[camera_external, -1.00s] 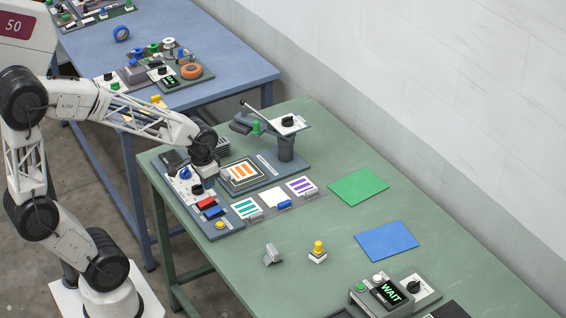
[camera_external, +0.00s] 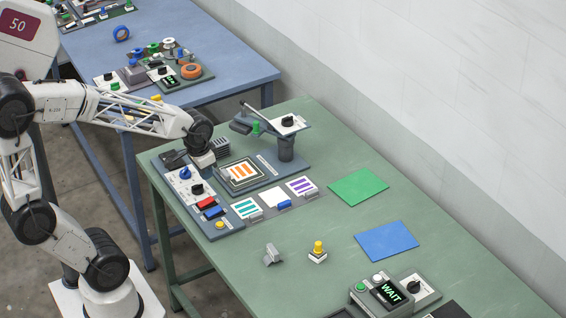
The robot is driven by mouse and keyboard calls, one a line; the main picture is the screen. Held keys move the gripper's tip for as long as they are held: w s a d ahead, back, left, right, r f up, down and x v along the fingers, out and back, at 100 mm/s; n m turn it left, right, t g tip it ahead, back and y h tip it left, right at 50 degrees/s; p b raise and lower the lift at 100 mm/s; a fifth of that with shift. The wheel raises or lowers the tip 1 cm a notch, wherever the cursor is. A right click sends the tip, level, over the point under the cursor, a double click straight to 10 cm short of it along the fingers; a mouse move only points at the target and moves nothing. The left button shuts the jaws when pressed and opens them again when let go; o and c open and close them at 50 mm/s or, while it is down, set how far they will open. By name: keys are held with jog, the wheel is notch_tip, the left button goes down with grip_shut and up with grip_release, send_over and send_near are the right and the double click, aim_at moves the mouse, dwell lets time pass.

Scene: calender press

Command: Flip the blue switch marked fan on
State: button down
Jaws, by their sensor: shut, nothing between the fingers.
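A control panel (camera_external: 229,231) lies at the near left edge of the green table. A blue rocker switch (camera_external: 214,212) sits on it, just below a red rocker switch (camera_external: 207,202). A blue knob (camera_external: 185,173) sits on a white plate further up the panel. The lettering is too small to read, so I cannot tell which part is marked fan or how the blue rocker is set. My gripper (camera_external: 204,165) is shut and empty, above the far part of the panel, up from the rockers and apart from them. Its fingertips are hard to make out.
A press with a lever arm (camera_external: 264,120) stands behind the panel. Cards with coloured stripes (camera_external: 302,186) lie to its right. A yellow button (camera_external: 220,225) is near the blue rocker. A box reading WAIT (camera_external: 390,293) stands at the front right. Green (camera_external: 358,187) and blue mats lie flat.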

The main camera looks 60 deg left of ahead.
aim_at(219, 207)
jog(key=shift+t, duration=0.3)
jog(key=x, duration=1.4)
dwell(0.3)
jog(key=shift+w, duration=0.1)
dwell(0.3)
